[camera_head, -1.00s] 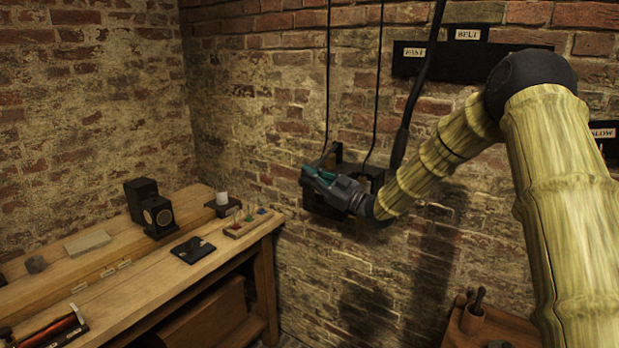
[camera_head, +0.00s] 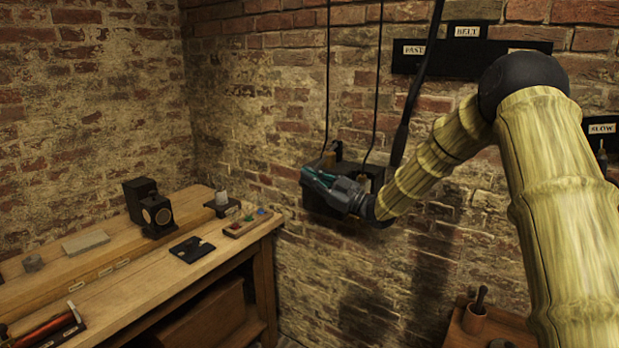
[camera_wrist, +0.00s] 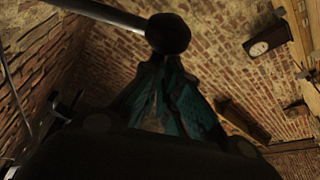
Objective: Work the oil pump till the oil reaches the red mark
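My gripper (camera_head: 306,178) has dark teal fingers and is in front of a black box (camera_head: 376,180) on the brick wall, which it partly hides. In the wrist view the fingers (camera_wrist: 165,62) come together at their tips, right by a dark round knob (camera_wrist: 168,33) on the end of a rod. The knob overlaps the tips, so I cannot tell whether they grip it or only touch it. The head view does not show the knob clearly. No red mark or oil level can be made out, and I cannot tell which fixture is the pump.
Two thin black lines and a black lever (camera_head: 420,75) hang close to my arm. A sign board (camera_head: 415,67) is on the wall behind. A wooden bench (camera_head: 150,300) with small items stands at the left. A cup with a tool (camera_head: 474,318) stands at lower right.

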